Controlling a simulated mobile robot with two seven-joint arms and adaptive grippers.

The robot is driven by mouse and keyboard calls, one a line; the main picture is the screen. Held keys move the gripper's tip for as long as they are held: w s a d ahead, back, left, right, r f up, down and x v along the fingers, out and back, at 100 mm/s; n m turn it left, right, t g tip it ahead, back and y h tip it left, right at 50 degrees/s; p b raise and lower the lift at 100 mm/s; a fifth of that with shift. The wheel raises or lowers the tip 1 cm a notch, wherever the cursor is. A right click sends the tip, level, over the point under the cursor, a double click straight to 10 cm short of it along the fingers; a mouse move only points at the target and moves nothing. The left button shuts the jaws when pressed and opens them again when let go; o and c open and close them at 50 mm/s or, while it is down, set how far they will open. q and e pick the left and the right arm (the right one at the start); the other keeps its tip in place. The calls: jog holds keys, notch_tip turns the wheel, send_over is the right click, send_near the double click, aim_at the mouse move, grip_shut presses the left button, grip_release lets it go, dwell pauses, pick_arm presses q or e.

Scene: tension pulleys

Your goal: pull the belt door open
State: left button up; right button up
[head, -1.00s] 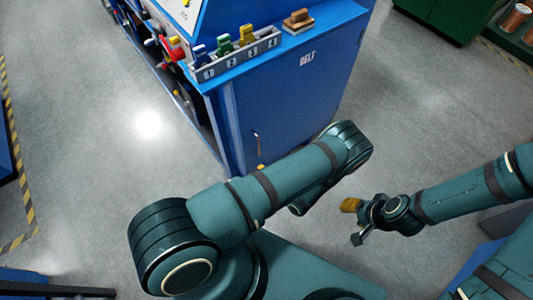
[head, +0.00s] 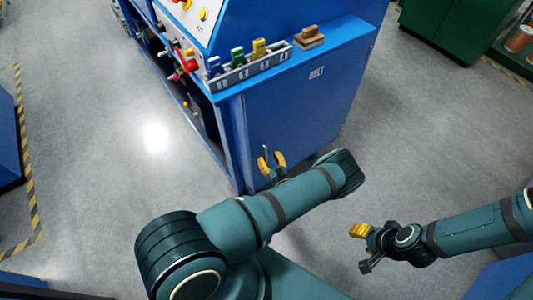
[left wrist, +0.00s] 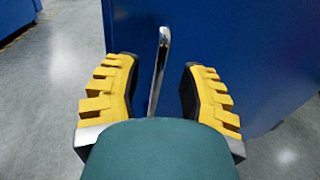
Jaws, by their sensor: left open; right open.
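The belt door (head: 305,100) is the blue panel labelled BELT on the end of the blue machine, and it looks shut. Its metal bar handle (head: 266,152) is near the door's left edge. In the left wrist view the handle (left wrist: 159,70) stands upright between the yellow fingers of my left gripper (left wrist: 158,85), with a gap on both sides. My left gripper (head: 272,162) is open in front of the door in the head view. My right gripper (head: 362,248) is at the lower right, away from the door, with its yellow fingertips showing. It holds nothing visible.
On the machine's top stand a numbered rack (head: 250,68) with blue, green and yellow pieces and a brown block (head: 310,36). Red knobs (head: 188,62) stick out on its left side. Grey floor (head: 420,120) is clear right of the door.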

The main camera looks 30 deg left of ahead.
pick_arm(q)
jog(key=shift+x, duration=1.35)
jog(key=shift+o, duration=0.2)
grip_shut()
jog(key=shift+d, duration=0.1)
